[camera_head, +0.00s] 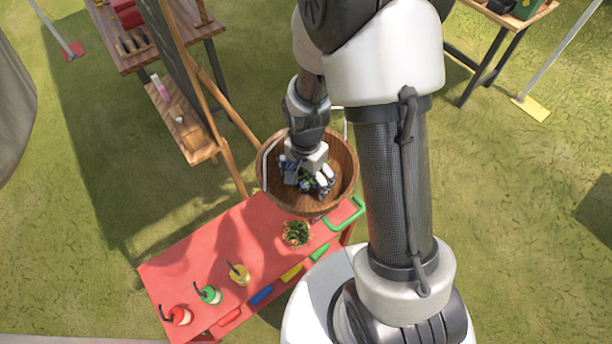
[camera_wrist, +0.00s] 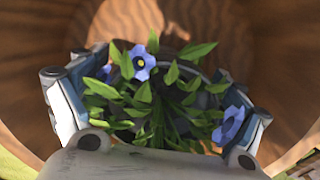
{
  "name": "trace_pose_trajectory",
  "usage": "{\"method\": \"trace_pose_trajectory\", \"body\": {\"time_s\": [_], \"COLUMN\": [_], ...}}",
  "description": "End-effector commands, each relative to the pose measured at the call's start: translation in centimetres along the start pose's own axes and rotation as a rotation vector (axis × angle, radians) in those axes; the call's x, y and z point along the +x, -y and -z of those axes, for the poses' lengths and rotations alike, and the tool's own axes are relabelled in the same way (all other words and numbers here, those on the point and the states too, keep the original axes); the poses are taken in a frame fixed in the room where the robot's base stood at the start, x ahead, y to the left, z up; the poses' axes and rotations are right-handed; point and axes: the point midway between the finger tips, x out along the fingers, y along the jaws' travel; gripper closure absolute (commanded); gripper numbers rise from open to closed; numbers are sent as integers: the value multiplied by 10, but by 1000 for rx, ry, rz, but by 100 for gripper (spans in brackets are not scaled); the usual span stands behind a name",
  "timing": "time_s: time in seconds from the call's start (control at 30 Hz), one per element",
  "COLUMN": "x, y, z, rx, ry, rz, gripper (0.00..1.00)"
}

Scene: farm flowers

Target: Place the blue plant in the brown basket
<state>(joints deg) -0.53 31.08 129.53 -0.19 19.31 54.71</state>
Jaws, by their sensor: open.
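The brown basket (camera_head: 333,152) is a round wooden bowl at the far right end of the red table. The blue plant (camera_head: 305,184), with green leaves and blue flowers, is inside the basket. It also shows in the wrist view (camera_wrist: 150,100), with the wooden inside of the basket (camera_wrist: 225,25) around it. My gripper (camera_head: 308,188) reaches down into the basket over the plant. Its fingers are open, one on each side of the plant in the wrist view (camera_wrist: 155,105). The plant's base is hidden by leaves and by my gripper.
The red table (camera_head: 215,260) holds another small green plant (camera_head: 296,233) just in front of the basket. A wooden easel (camera_head: 205,105) stands left of the basket.

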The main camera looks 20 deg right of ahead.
Motion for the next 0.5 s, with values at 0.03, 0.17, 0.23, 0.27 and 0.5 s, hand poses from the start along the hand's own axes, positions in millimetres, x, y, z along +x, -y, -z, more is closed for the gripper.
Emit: {"method": "trace_pose_trajectory", "body": {"time_s": [0.03,0.17,0.23,0.27,0.5], "x": [0,-5,-12,-18,-70], "y": [0,0,1,1,1], "z": [0,0,1,1,1], "rx": [0,0,0,0,0], "ry": [0,0,-2,-2,-3], "rz": [0,0,3,3,5], "gripper": [11,11,11,11,11]}}
